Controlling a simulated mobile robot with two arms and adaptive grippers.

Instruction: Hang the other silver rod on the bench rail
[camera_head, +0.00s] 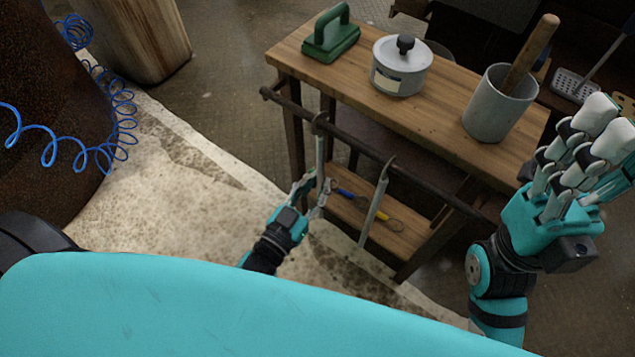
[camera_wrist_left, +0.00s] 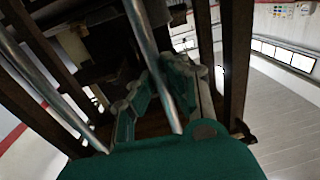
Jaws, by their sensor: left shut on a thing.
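My left gripper (camera_head: 318,190) is shut on a silver rod (camera_head: 321,155) near its lower part. The rod stands roughly upright in front of the bench. Its hooked top is at the dark bench rail (camera_head: 350,142); I cannot tell whether the hook bears on it. In the left wrist view, this rod (camera_wrist_left: 148,55) passes between the fingers (camera_wrist_left: 155,95). A second silver rod (camera_head: 375,207) hangs on the rail to the right, slightly tilted; it also shows in the left wrist view (camera_wrist_left: 45,80). My right gripper (camera_head: 575,150) is raised at the right, its grip unclear.
The wooden bench top (camera_head: 440,115) holds a green-handled block (camera_head: 331,38), a lidded grey pot (camera_head: 401,70) and a grey cup (camera_head: 498,105) with a wooden handle. Tools (camera_head: 385,220) lie on the lower shelf. A blue coiled hose (camera_head: 122,110) is at the left.

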